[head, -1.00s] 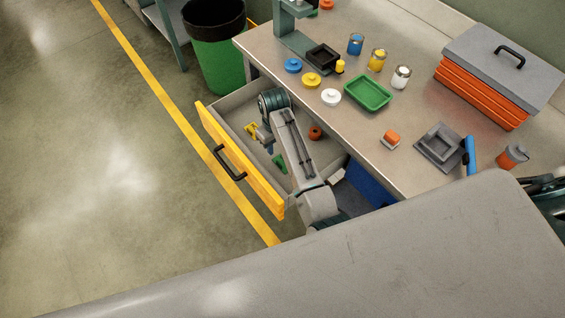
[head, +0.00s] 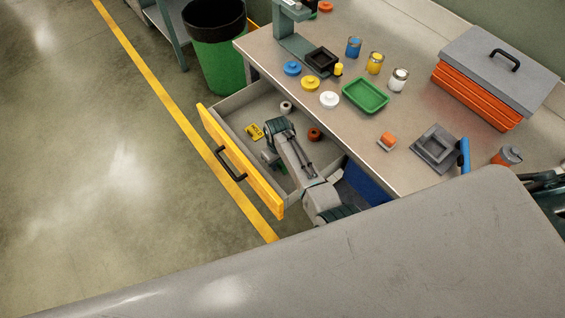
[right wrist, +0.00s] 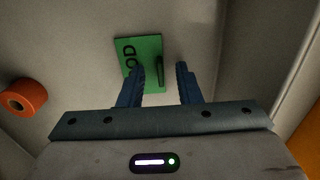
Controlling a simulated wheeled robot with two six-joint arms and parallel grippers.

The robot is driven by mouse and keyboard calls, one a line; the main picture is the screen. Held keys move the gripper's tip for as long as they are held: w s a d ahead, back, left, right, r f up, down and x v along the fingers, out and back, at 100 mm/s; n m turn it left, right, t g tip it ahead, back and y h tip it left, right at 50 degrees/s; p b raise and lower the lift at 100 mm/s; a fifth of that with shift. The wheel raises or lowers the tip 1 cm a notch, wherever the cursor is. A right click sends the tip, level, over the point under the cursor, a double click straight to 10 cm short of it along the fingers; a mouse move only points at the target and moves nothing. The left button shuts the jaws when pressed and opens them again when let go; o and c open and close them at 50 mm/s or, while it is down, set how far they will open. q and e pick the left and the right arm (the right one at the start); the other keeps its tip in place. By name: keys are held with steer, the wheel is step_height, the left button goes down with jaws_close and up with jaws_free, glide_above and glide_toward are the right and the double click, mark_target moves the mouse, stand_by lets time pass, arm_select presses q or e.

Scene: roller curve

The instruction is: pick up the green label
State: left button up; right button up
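The green label (right wrist: 150,50) lies flat on the drawer floor in the right wrist view. Dark letters ending in "OD" and a dark bar show on it. My right gripper (right wrist: 160,68) is open above the label, with its two blue fingers apart. The left finger overlaps the label's lower part, and the right finger is just beyond its right edge. Nothing is held between them. In the head view my right arm reaches into the open drawer (head: 222,131), and its wrist hides most of the label's area. My left gripper is not in view.
The drawer also holds a yellow label (head: 254,131), an orange roll (head: 314,134) and a whitish roll (head: 286,106). Drawer walls stand close around my right arm. The bench above carries a green tray (head: 365,96), small cans and an orange toolbox (head: 478,94).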

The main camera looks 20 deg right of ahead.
jaws_close()
stand_by(0.3)
